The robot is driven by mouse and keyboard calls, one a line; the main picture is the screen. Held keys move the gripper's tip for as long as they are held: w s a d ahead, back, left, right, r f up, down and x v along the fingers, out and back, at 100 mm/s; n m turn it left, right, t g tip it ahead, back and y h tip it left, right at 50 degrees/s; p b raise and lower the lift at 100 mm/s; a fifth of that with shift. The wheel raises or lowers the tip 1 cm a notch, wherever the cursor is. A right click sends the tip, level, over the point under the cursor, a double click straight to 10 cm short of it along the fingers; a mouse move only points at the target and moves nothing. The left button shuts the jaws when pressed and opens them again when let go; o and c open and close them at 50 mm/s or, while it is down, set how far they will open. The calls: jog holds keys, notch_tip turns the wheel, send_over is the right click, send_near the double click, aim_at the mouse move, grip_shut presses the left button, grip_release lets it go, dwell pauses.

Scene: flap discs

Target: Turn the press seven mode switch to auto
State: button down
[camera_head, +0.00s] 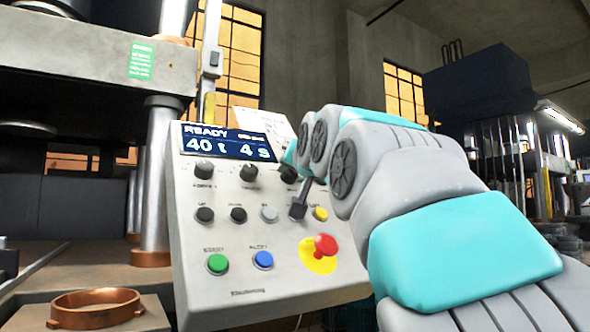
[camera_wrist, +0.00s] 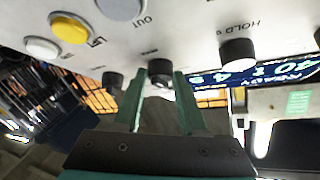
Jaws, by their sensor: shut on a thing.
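The press control panel (camera_head: 185,255) is a light grey sloped box, with a display reading READY, 40 t, 4 s. A black mode switch knob (camera_head: 289,174) sits at the right of its upper knob row, partly covered by my arm. In the wrist view the knob (camera_wrist: 160,66) stands between the two teal fingers of my gripper (camera_wrist: 159,82), which is shut on it. The fingertips are close to the panel face. The knob's pointer and its position labels are too small or hidden to read. In the head view my wrist hides most of the gripper.
A red emergency button (camera_head: 325,246) sits low on the panel. Green (camera_head: 217,264) and blue (camera_head: 263,260) buttons are to its left, and a yellow button (camera_head: 320,214) is above it. A hold knob (camera_wrist: 238,52) is beside my gripper. A copper ring (camera_head: 95,308) lies lower left.

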jog(key=shift+m+h, duration=0.3)
jog(key=shift+m, duration=0.2)
jog(key=shift+c, duration=2.3)
grip_release()
jog(key=b+v, duration=0.1)
jog(key=v, duration=0.6)
jog(key=shift+s, duration=0.4)
jog(key=shift+d, duration=0.1)
